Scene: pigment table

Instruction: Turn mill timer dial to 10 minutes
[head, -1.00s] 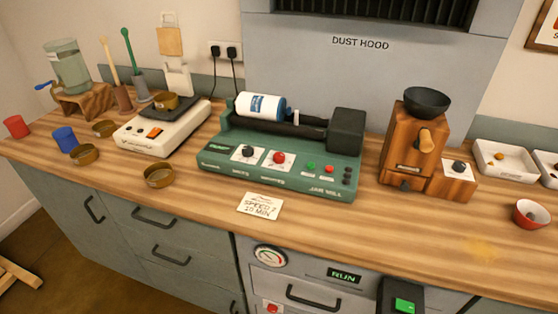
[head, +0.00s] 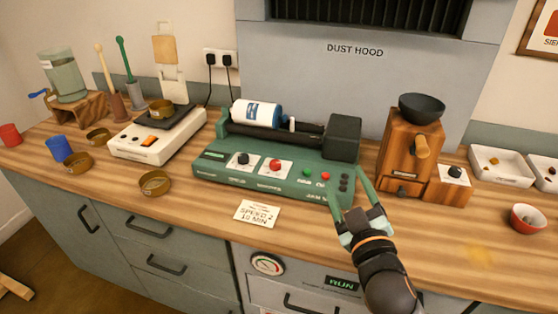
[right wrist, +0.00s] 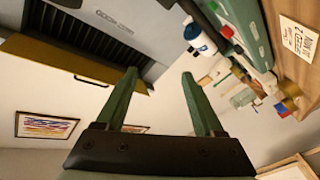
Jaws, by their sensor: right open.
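The green jar mill (head: 215,165) stands in the middle of the counter with a white and blue jar on top. Its front panel has a black dial (head: 243,159) and a red dial (head: 275,165), each on a white plate. The dial lettering is too small to read, so I cannot tell which is the timer or its setting. My right gripper (head: 348,186) is open and empty by the mill's right front corner, right of both dials. In the right wrist view its fingers (right wrist: 158,76) are spread with nothing between them. My left gripper is not in view.
A card reading "SPEED 2 10 MIN" (head: 257,213) lies before the mill. A wooden grinder (head: 397,160) stands right of it, a white scale (head: 130,145) left. A brass-coloured dish (head: 154,183) and a red bowl (head: 528,217) sit on the counter. The front counter strip is mostly clear.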

